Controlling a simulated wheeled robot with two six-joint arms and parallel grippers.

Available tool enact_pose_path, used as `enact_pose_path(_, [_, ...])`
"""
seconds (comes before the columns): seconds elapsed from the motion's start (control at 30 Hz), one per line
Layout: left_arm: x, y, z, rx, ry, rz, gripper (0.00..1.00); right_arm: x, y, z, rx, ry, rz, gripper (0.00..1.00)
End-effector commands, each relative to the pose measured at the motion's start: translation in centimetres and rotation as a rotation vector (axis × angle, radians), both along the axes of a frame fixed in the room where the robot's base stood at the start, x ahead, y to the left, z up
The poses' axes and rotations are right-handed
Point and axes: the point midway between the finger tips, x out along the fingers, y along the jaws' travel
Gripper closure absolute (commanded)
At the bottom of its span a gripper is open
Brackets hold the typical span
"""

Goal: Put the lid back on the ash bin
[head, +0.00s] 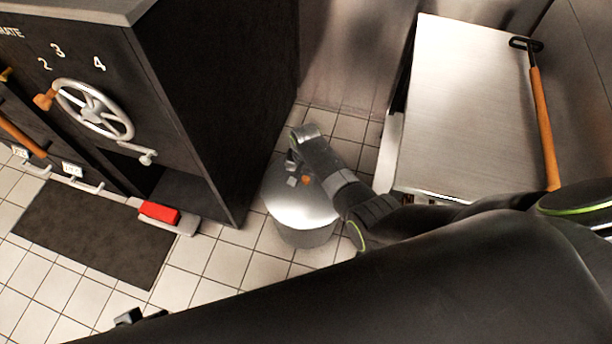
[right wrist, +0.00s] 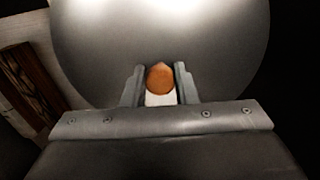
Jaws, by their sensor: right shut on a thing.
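The ash bin (head: 308,239) is a grey metal cylinder on the tiled floor, between the dark oven cabinet and the steel-topped unit. Its round shiny lid (head: 318,207) is over the bin's top, and I cannot tell whether it rests on the rim or hangs just above it. My right gripper (head: 298,181) is shut on the lid's orange knob (head: 306,180). In the right wrist view the knob (right wrist: 160,77) sits between the two fingers, with the lid (right wrist: 110,50) filling the space beyond. Small dark parts at the lower left may be my left gripper (head: 139,315), mostly hidden.
The dark cabinet (head: 215,90) with a handwheel (head: 94,110) stands close left of the bin. The steel-topped unit (head: 465,105) with an orange-handled bar (head: 543,125) stands at right. Tiles before the bin are clear.

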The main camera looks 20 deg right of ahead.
Motion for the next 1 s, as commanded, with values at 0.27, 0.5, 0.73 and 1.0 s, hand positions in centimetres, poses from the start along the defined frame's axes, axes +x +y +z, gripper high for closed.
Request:
enact_pose_path(0.27, [0.0, 0.0, 0.09, 0.0, 0.0, 0.0, 1.0, 0.09, 0.0, 0.05, 0.0, -0.002, 0.0, 1.0])
enact_pose_path(0.5, [0.0, 0.0, 0.09, 0.0, 0.0, 0.0, 1.0, 0.07, 0.0, 0.05, 0.0, -0.002, 0.0, 0.61])
enact_pose_path(0.73, [0.0, 0.0, 0.09, 0.0, 0.0, 0.0, 1.0, 0.05, 0.0, 0.02, 0.0, -0.001, 0.0, 0.48])
enact_pose_path(1.0, [0.0, 0.0, 0.08, 0.0, 0.0, 0.0, 1.0, 0.0, 0.0, -0.02, 0.0, 0.0, 0.0, 0.27])
